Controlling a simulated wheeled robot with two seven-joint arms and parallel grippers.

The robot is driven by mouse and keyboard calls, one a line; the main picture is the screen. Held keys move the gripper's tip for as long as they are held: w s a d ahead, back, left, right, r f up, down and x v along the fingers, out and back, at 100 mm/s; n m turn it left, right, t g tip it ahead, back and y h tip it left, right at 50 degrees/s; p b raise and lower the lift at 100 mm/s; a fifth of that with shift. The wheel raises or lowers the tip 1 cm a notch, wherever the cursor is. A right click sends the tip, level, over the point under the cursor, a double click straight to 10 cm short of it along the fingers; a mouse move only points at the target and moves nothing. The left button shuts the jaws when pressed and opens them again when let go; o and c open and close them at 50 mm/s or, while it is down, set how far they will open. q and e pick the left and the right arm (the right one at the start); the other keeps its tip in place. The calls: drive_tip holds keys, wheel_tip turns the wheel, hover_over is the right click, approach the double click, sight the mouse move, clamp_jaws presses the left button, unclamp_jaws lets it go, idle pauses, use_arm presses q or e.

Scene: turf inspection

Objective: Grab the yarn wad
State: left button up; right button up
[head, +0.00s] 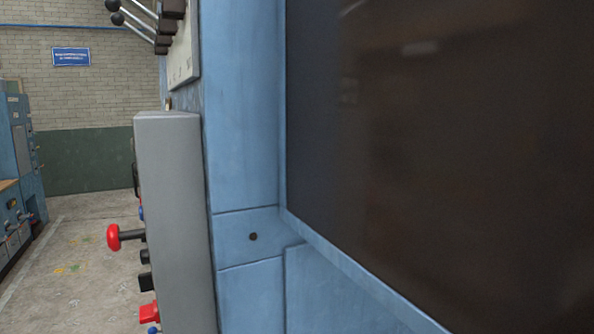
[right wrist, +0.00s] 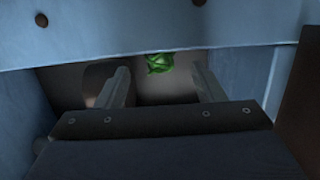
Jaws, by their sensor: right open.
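A crumpled green wad (right wrist: 159,63), which looks like the yarn wad, shows in the right wrist view at the top middle, on a dark grey surface. Its upper part is cut off by a blue panel edge. My right gripper (right wrist: 160,88) is open, with its two fingers apart on either side below the wad. The gap between the fingers is empty. The wad lies beyond the fingertips, and I cannot tell the exact distance. Neither the wad nor either gripper shows in the head view.
A blue machine panel (right wrist: 165,35) crosses above the right gripper, with blue walls at both sides. In the head view a blue machine (head: 243,130) with a dark window (head: 440,140) stands close. A grey control box (head: 175,220) carries a red knob (head: 114,237). Floor (head: 85,265) is clear at left.

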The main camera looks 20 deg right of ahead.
drive_tip(key=shift+w+a+r, duration=0.1)
drive_tip(key=shift+w+r, duration=0.15)
drive_tip(key=shift+w, duration=0.35)
drive_tip(key=shift+w+r, duration=0.25)
drive_tip(key=shift+w, duration=0.35)
drive_tip(key=shift+w+a+p, duration=0.1)
drive_tip(key=shift+w+p, duration=0.5)
drive_tip(key=w+p, duration=0.1)
drive_tip(key=w, duration=0.1)
drive_tip(key=w+p, duration=0.1)
drive_tip(key=w, duration=0.1)
drive_tip(key=shift+w+a+f+p, duration=0.2)
drive_tip(key=shift+w+p, duration=0.1)
drive_tip(key=shift+w, duration=0.1)
drive_tip(key=shift+w+f, duration=0.1)
drive_tip(key=shift+w, duration=0.15)
use_arm(q)
drive_tip(key=r, duration=0.3)
drive_tip(key=shift+w+a+r, duration=0.1)
drive_tip(key=shift+w+r, duration=0.1)
drive_tip(key=shift+r, duration=0.2)
use_arm(e)
drive_tip(key=shift+c, duration=0.3)
drive_tip(key=c, duration=1)
